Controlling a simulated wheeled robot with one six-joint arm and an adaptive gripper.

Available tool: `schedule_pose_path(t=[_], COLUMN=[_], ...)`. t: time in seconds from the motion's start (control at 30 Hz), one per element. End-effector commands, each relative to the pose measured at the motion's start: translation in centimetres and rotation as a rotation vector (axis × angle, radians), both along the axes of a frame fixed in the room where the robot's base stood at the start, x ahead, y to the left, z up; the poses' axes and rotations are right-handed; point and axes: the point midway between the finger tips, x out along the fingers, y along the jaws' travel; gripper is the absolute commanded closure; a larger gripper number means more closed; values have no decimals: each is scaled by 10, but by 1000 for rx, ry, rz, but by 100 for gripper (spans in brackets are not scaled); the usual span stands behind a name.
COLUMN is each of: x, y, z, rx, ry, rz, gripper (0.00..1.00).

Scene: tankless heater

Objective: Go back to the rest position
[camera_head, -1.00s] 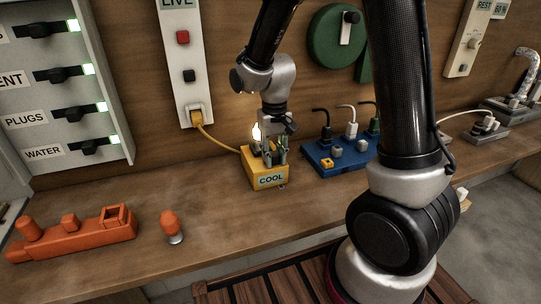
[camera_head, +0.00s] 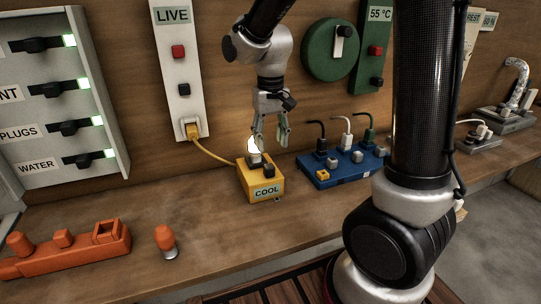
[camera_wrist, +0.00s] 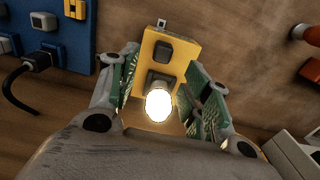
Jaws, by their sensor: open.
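My gripper (camera_head: 271,134) is open and empty in the head view, its fingers pointing down just above and behind the yellow COOL box (camera_head: 262,183). A glowing bulb (camera_head: 253,147) stands upright on that box beside a black button or switch. In the wrist view my gripper (camera_wrist: 165,95) shows its two green-padded fingers spread apart, with the yellow box (camera_wrist: 183,45) and lit bulb (camera_wrist: 159,103) seen between them. The fingers look clear of the bulb, though the exact gap cannot be told.
A blue block (camera_head: 340,167) with several plugs stands right of the yellow box. The LIVE panel (camera_head: 178,70) and a green disc (camera_head: 329,50) are on the wall behind. The bench's front middle is clear.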

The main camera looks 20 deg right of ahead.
Motion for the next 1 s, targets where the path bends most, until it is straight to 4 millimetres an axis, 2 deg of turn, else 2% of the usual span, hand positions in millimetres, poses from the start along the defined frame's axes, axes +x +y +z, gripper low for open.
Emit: schedule_pose_path(t=[0.1, 0.23, 0.77, 0.87, 1.0], x=[1, 0, -1, -22, -63], y=[0, 0, 0, -7, -32], z=[16, 24, 25, 14, 32], rx=[1, 0, -1, -11, -2], ry=[-2, 0, 2, 46, 15], rz=[0, 0, 30, 111, 166], gripper=[52, 52, 52, 52, 52])
